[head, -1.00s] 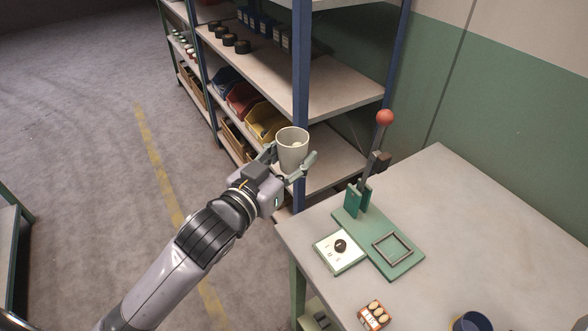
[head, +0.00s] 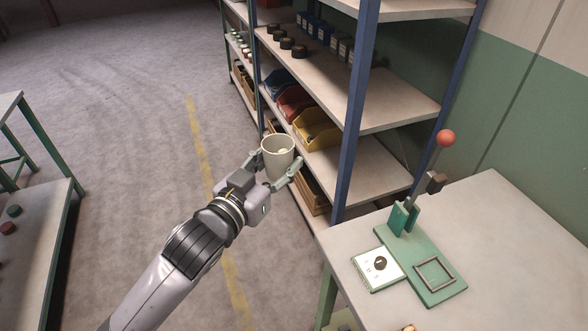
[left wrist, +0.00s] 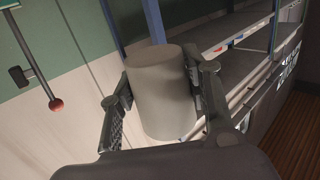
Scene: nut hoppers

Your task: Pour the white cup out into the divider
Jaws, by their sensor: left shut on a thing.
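The white cup (head: 278,158) is upright in the head view, held clear of the floor in front of the shelves. Something pale lies inside it; I cannot tell exactly what. My left gripper (head: 276,171) is shut on the cup, one finger on each side. In the left wrist view the cup (left wrist: 161,92) fills the space between the fingers of the left gripper (left wrist: 160,100). I cannot pick out a divider in these frames. My right gripper is not in view.
A blue-posted shelf rack (head: 356,110) holds blue, red and yellow bins (head: 316,130). At the right a table (head: 500,220) carries a green lever press (head: 425,262) with a red knob. Another bench (head: 40,215) stands at the left. Open floor lies between.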

